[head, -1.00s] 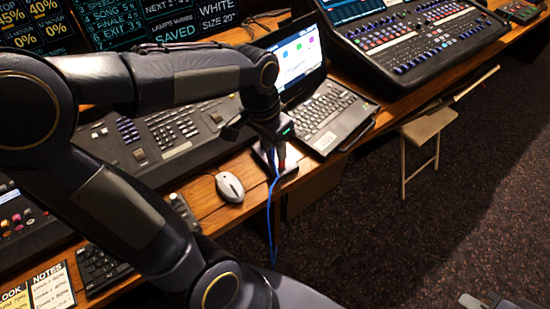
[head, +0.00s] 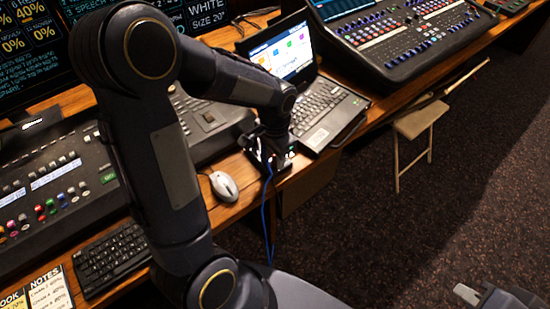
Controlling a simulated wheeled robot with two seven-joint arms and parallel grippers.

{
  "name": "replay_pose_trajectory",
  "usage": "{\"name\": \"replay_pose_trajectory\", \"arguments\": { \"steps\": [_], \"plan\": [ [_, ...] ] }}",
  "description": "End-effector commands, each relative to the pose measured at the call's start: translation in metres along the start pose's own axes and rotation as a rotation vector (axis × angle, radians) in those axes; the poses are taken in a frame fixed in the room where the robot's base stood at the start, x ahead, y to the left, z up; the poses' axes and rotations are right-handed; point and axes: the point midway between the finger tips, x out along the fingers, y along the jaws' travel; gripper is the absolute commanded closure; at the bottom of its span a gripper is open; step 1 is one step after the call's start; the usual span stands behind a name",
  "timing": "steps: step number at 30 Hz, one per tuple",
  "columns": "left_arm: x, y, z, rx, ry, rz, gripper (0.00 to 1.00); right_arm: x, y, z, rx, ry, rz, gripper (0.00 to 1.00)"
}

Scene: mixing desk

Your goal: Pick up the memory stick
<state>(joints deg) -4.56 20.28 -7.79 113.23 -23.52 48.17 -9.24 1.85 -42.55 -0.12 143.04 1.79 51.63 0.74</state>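I cannot make out the memory stick in the head view; it may be hidden by my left gripper. My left gripper (head: 265,153) points down at a small dark box with a light edge (head: 288,163), on the desk edge in front of the laptop. Its fingers are small and dark here, so I cannot tell whether they are open or hold anything. Part of my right gripper (head: 468,294) shows at the bottom right, far from the desk, and its opening is not clear.
A blue cable (head: 266,215) hangs from the box over the desk edge. A white mouse (head: 224,186) lies left of it. The open laptop (head: 325,110) is behind to the right. Mixing consoles (head: 55,195) and a keyboard (head: 110,258) fill the left. A folding chair (head: 420,120) stands right.

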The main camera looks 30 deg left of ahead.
Motion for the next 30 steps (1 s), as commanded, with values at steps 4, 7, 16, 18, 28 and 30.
{"name": "replay_pose_trajectory", "arguments": {
  "steps": [4,7,16,18,28,30],
  "plan": [
    [0.0,0.0,0.0,-0.001,0.0,0.0,0.66,0.0,0.0,0.0,0.0,0.0,0.0,1.0],
    [0.0,0.0,0.0,-0.001,0.0,0.0,0.76,0.0,0.0,0.0,0.0,0.0,0.0,1.0],
    [-0.001,0.0,0.0,-0.001,0.001,0.0,1.0,0.0,0.0,0.0,0.0,0.0,0.0,1.0],
    [-0.001,0.0,0.0,-0.001,0.001,0.0,1.0,0.0,0.0,0.0,0.0,0.0,0.0,1.0],
    [-0.006,0.0,-0.001,-0.001,0.002,-0.001,1.0,0.0,0.0,0.0,0.0,0.0,0.0,1.0],
    [-0.012,0.0,-0.001,-0.001,0.003,-0.002,1.0,-0.001,0.0,0.0,0.0,0.0,0.0,1.0]
  ]
}}
